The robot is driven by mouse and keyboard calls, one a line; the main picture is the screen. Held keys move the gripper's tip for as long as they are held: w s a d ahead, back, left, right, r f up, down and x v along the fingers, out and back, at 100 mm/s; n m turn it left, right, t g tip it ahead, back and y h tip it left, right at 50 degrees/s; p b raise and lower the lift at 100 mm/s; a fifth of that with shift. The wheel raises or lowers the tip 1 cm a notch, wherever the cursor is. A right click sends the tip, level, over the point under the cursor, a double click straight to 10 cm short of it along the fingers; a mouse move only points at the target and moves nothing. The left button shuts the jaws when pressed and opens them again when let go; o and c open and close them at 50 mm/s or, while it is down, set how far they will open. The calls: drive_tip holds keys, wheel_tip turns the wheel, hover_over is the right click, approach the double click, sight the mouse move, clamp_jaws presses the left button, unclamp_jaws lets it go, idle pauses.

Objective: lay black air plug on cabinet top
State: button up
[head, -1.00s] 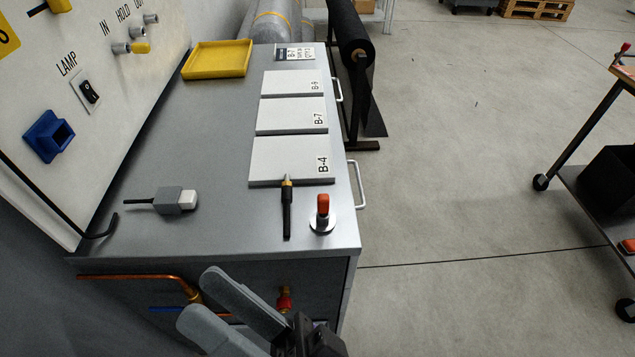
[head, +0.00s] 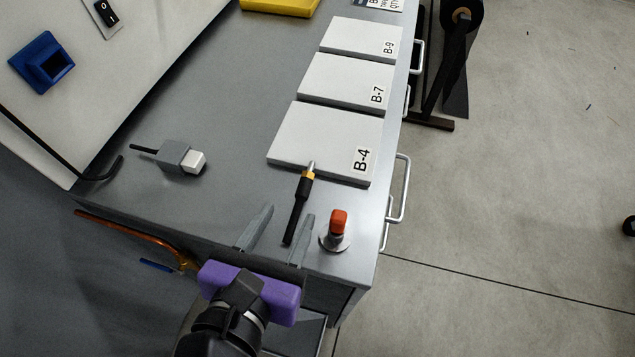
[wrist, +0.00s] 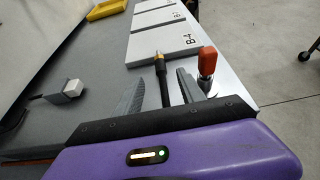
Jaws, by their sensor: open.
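The black air plug (head: 300,200), a slim black stick with a gold collar and a pale metal tip, lies on the grey cabinet top (head: 225,130) near its front edge. Its tip reaches the front edge of the white B-4 plate; I cannot tell if it rests on it. My gripper (head: 290,212) is open and empty, its grey fingers reaching over the front edge on either side of the plug's rear part. In the wrist view the plug (wrist: 163,82) shows between the two fingers (wrist: 161,76). I cannot tell whether either finger touches it.
An orange-topped knob (head: 338,224) stands close right of the right finger. White plates B-4 (head: 325,135), B-7 (head: 345,80) and B-9 (head: 358,40) lie behind. A grey block with a white end (head: 178,157) lies left. Cabinet top between block and plates is clear.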

sight(302, 189)
drive_tip(key=shift+p+x, duration=0.65)
drive_tip(key=shift+x, duration=3.15)
drive_tip(key=shift+r, duration=0.1)
clamp_jaws()
